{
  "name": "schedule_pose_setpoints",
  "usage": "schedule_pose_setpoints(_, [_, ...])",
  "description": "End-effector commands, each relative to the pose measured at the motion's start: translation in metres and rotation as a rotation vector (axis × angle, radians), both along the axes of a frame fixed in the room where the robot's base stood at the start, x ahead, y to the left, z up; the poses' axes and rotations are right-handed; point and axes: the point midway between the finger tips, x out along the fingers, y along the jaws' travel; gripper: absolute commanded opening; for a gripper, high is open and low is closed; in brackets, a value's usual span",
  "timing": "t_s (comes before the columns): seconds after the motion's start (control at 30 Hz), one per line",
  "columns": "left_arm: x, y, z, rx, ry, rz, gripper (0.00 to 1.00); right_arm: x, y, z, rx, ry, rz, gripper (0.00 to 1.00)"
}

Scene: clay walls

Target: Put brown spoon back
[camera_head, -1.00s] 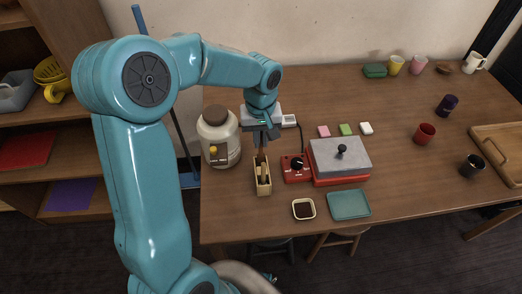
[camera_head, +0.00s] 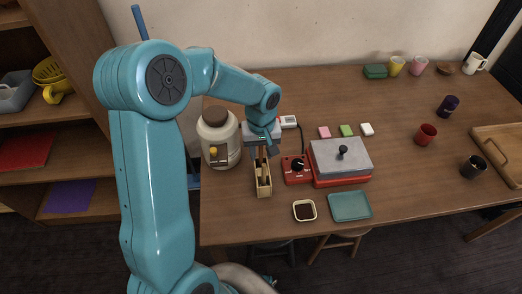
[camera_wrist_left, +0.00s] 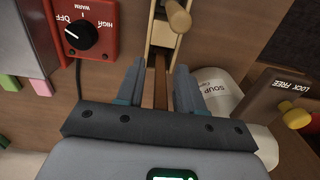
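The narrow wooden holder (camera_head: 264,191) stands on the table, and it also shows at the top of the wrist view (camera_wrist_left: 163,34). The brown spoon's dark handle (camera_wrist_left: 161,82) rises from the holder, its lower end hidden inside. A lighter wooden utensil (camera_wrist_left: 178,16) stands in the same holder. My left gripper (camera_head: 263,153) is above the holder. In the wrist view its fingers (camera_wrist_left: 159,88) are spread on both sides of the brown handle, with a gap on each side. My right gripper is out of view.
A large jar labelled soup (camera_head: 220,140) stands close left of the holder. A red-based cooker with a dial (camera_head: 296,168) and grey lid (camera_head: 340,157) is close on the right. A small dark-filled dish (camera_head: 304,210) and teal tray (camera_head: 349,205) lie in front.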

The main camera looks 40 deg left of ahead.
Motion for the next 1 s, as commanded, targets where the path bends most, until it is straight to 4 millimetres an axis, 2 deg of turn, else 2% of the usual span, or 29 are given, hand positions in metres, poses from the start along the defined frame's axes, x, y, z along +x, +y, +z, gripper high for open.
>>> schedule_pose_setpoints(0.27, [0.000, 0.000, 0.007, 0.000, -0.001, 0.000, 0.37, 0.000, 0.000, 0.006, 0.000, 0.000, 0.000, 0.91])
schedule_pose_setpoints(0.37, [0.001, 0.000, 0.023, 0.002, -0.005, 0.000, 0.37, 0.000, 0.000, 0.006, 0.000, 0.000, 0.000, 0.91])
schedule_pose_setpoints(0.7, [0.001, 0.000, 0.100, 0.001, -0.006, 0.000, 0.37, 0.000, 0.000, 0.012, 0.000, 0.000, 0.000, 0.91])
schedule_pose_setpoints(0.83, [0.001, 0.000, 0.116, 0.001, -0.002, 0.000, 0.37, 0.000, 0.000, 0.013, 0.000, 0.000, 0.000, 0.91])
schedule_pose_setpoints(1.0, [0.000, 0.000, 0.124, 0.000, 0.000, -0.001, 0.37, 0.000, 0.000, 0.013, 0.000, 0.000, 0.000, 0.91])
